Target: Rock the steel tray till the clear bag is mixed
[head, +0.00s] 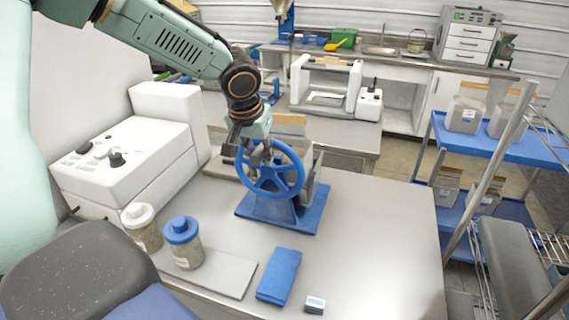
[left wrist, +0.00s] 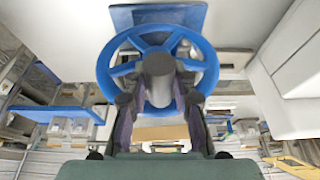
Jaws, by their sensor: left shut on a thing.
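A blue handwheel (head: 273,170) stands on a blue base plate (head: 318,212) on the grey bench. A tan piece (head: 290,120) shows just behind. I cannot make out the clear bag. My right gripper is not in view.
A white control box (head: 125,160) stands left of the wheel. Two lidded jars, one white-lidded (head: 141,222) and one blue-lidded (head: 183,240), stand at the front left near a folded blue cloth (head: 279,275) and a small block (head: 315,304). The bench's right side is clear.

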